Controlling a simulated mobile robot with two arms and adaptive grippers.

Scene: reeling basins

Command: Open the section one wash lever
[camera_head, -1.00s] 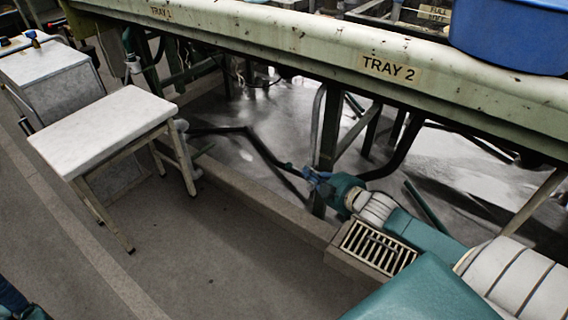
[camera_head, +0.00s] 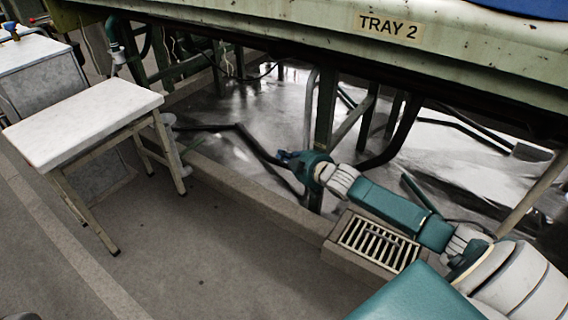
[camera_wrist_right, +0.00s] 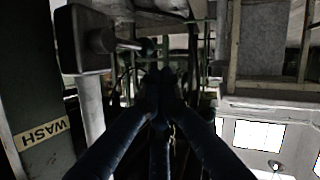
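A grey box with a short lever (camera_wrist_right: 130,46) ending in a dark knob shows at the upper left of the right wrist view. I cannot make the lever out in the head view. My right gripper (camera_head: 285,156) reaches under the Tray 2 bench, beside a green leg. In the wrist view its dark fingers (camera_wrist_right: 161,76) come together at the tips, with nothing seen between them. The tips are just below and right of the knob, apparently apart from it. My left gripper is not in view.
The long bench edge marked TRAY 2 (camera_head: 440,38) runs above my right arm. Green legs and dark pipes (camera_head: 400,135) stand beneath it over a wet floor. A slotted drain grate (camera_head: 378,244) lies below my arm. A white-topped table (camera_head: 85,122) stands at left; floor between is clear.

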